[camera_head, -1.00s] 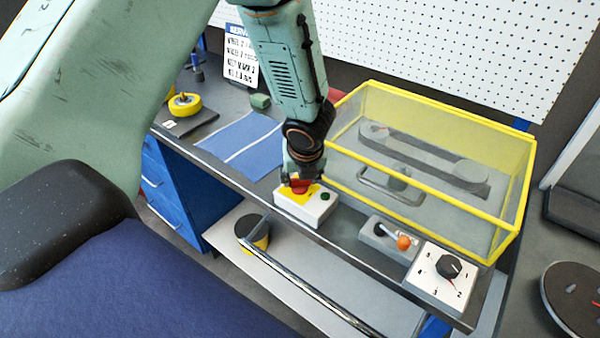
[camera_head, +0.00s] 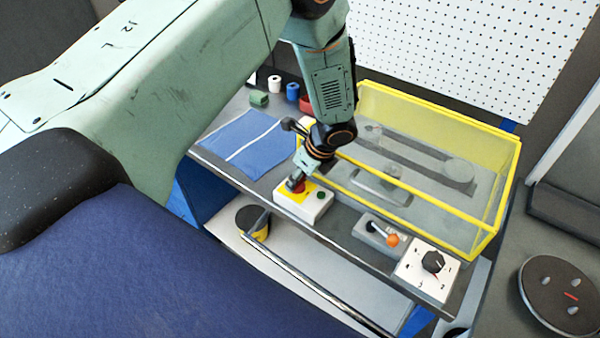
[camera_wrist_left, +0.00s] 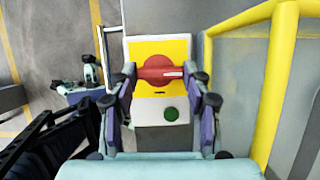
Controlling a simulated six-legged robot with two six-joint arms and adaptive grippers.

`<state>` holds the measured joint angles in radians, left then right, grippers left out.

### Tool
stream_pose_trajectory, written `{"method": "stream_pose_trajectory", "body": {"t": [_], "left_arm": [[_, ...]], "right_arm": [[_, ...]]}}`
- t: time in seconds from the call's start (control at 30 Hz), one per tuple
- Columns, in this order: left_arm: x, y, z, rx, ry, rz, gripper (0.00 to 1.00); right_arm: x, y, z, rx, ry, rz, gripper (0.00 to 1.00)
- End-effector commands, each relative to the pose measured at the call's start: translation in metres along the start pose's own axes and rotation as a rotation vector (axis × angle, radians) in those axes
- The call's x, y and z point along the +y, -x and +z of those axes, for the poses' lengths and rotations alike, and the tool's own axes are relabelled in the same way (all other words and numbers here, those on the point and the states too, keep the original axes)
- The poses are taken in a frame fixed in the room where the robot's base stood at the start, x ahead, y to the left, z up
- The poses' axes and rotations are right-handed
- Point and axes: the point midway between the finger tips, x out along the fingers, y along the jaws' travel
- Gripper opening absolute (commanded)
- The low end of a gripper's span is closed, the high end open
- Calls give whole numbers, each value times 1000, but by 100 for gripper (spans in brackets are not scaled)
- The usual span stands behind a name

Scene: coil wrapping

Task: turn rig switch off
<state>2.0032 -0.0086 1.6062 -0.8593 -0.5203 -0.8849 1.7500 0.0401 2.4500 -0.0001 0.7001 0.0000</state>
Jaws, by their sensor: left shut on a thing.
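A white switch box (camera_head: 318,207) with a yellow plate, a red rotary switch (camera_head: 297,186) and a green button (camera_head: 320,195) sits near the bench's front edge. In the left wrist view the red switch (camera_wrist_left: 155,66) shows a crosswise bar with a white mark on its right end. The green button (camera_wrist_left: 171,114) is below it. My left gripper (camera_wrist_left: 157,74) has a finger on each side of the bar and is shut on it. In the head view my left gripper (camera_head: 297,181) partly hides the switch. My right gripper is not in view.
A yellow-framed clear guard (camera_head: 445,205) over a belt stands close behind the box. To the right are a grey box with an orange-tipped lever (camera_head: 392,240) and a white dial box (camera_head: 425,270). A blue mat (camera_head: 238,140) lies left. A rail (camera_head: 310,285) runs in front.

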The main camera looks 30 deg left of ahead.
Motion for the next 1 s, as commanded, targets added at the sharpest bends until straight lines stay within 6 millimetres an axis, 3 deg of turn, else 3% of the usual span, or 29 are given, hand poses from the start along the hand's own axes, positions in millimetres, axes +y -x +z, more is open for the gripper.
{"method": "stream_pose_trajectory", "body": {"t": [0.6, 0.63, 0.9, 1.0], "left_arm": [[-1, 1, 2, -3, 40, 15, 17], [-1, 1, 2, -3, 40, 15, 50], [-1, 0, 1, -2, 38, 15, 72], [0, 0, 1, -2, 37, 15, 72]], "right_arm": [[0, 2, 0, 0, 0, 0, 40], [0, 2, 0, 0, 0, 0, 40], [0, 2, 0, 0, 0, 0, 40], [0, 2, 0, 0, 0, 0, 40]]}}
